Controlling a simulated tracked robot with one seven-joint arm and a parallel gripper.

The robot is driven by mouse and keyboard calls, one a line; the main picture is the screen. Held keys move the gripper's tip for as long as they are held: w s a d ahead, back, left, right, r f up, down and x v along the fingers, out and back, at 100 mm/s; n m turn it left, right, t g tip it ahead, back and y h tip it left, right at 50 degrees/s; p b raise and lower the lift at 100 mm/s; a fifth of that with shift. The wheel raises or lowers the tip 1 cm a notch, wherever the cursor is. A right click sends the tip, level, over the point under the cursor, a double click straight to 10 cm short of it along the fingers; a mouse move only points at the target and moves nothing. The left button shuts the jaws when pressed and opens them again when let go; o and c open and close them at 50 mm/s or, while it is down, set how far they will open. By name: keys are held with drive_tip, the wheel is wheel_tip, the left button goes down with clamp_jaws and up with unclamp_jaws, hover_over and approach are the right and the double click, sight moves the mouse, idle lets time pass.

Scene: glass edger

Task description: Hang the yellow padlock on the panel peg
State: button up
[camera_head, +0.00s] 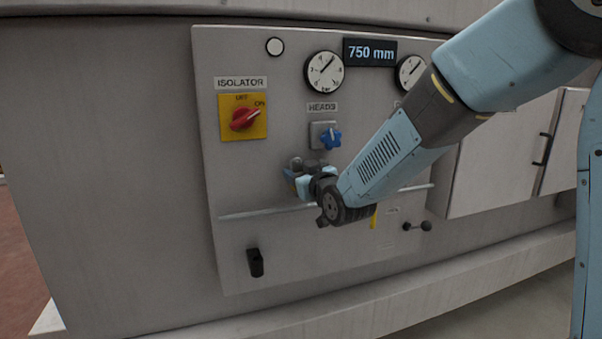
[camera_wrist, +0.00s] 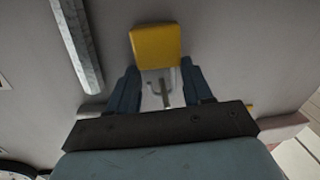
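The yellow padlock (camera_wrist: 155,47) shows in the wrist view as a plain block just beyond my fingertips. Thin grey metal parts (camera_wrist: 160,88) lie between my two dark blue fingers. They look like its shackle, but I cannot tell whether a peg is among them. My gripper (camera_wrist: 160,68) has its fingers apart, one on either side of the metal. I cannot tell whether they press on the padlock. There my wrist and gripper mostly hide the padlock, and I cannot make out the panel peg.
A black handle (camera_head: 255,262) sits lower left, a small lever (camera_head: 417,226) lower right.

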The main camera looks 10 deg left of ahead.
drive_tip(key=o, duration=0.4)
drive_tip(key=shift+w+d+f, duration=0.1)
drive_tip(key=shift+f, duration=0.05)
drive_tip(key=shift+c, duration=0.2)
drive_tip(key=shift+w+d, duration=0.1)
drive_tip(key=shift+d, duration=0.05)
